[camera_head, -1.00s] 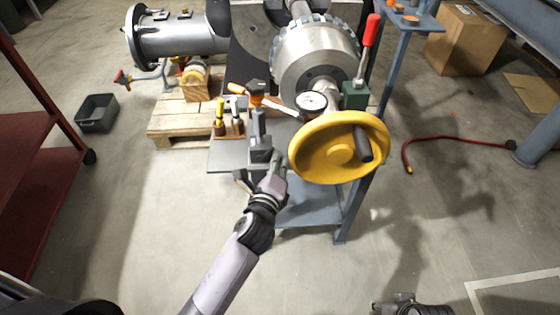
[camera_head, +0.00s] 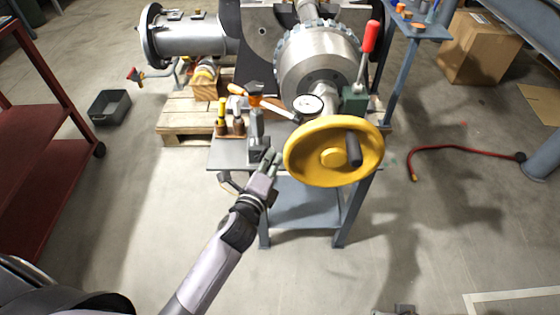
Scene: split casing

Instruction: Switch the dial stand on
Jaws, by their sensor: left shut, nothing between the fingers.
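An orange and white arm runs right from the knob toward a round white dial (camera_head: 308,105) above the yellow handwheel. My left gripper (camera_head: 271,158) is shut and empty, at the right front of the base. Its fingertips overlap the base's right edge in the view; I cannot tell whether they touch. The switch on the base cannot be made out. My right gripper is not in view.
The yellow handwheel (camera_head: 307,166) stands close to the right of my left gripper. A large metal chuck (camera_head: 312,70) is behind it. Small tools in a wooden holder (camera_head: 230,134) stand left of the base. A red lever (camera_head: 369,38) rises at right.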

